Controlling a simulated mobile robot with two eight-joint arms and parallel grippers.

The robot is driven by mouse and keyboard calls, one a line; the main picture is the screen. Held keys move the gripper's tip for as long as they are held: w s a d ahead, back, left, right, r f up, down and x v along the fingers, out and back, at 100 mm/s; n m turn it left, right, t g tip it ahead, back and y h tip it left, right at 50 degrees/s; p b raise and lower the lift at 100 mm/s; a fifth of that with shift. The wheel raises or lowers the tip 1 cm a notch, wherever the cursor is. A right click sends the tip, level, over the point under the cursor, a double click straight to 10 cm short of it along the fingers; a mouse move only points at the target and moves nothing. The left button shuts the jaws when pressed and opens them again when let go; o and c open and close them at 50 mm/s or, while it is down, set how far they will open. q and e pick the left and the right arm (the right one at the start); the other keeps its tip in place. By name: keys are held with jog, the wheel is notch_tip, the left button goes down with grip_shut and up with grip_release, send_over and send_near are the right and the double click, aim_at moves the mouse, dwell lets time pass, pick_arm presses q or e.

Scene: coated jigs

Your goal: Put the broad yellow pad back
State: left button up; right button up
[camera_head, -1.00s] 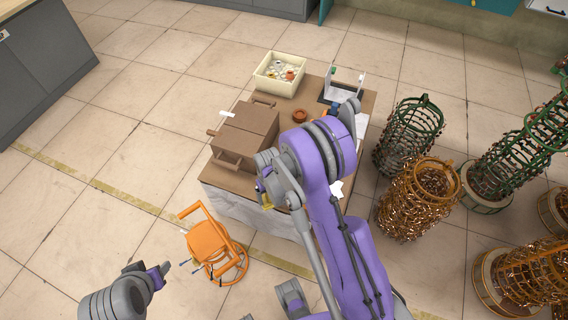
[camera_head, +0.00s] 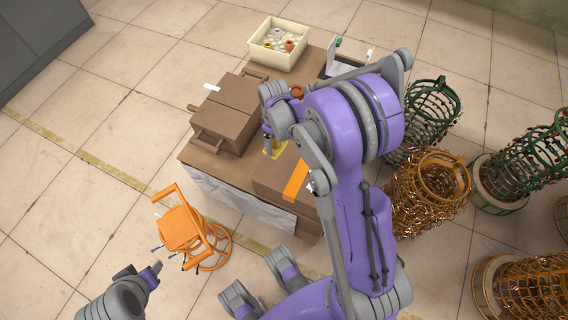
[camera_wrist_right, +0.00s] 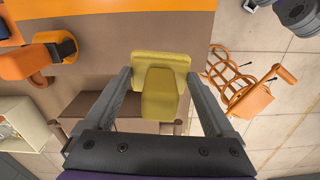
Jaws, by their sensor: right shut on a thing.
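The broad yellow pad (camera_wrist_right: 160,85) is between the fingers of my right gripper (camera_wrist_right: 160,98) in the right wrist view. It has a wide flange at one end and a narrower raised block. In the head view only a small yellow part (camera_head: 275,148) shows below my right gripper (camera_head: 272,138), beside a brown box with an orange stripe (camera_head: 270,178). The right gripper is shut on the pad; whether the pad touches a surface I cannot tell. My left gripper (camera_head: 155,270) is low at the left, away from the table, its jaw opening unclear.
A closed brown case (camera_head: 228,115) stands on the table's left side. A cream bin (camera_head: 279,45) with small parts is at the back. An orange stool (camera_head: 180,228) stands on the floor at left. Wire baskets (camera_head: 430,185) crowd the right. My right arm covers much of the table.

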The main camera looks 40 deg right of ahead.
aim_at(284, 142)
jog(key=shift+s+d+r+n+b, duration=0.2)
jog(key=shift+d+n+b, duration=0.15)
jog(key=shift+d, duration=0.3)
jog(key=shift+s+d+r+n+b, duration=0.2)
jog(key=shift+d+n+b, duration=0.1)
jog(key=shift+d, duration=0.3)
jog(key=shift+d+r, duration=0.1)
jog(key=shift+r, duration=0.05)
pick_arm(q)
notch_tip(284, 142, down, 2)
jog(key=shift+a+f, duration=0.1)
jog(key=shift+f, duration=0.05)
notch_tip(284, 142, down, 2)
jog(key=shift+f+b, duration=0.1)
jog(key=shift+b, duration=0.75)
pick_arm(e)
notch_tip(284, 142, down, 10)
jog(key=shift+r, duration=0.2)
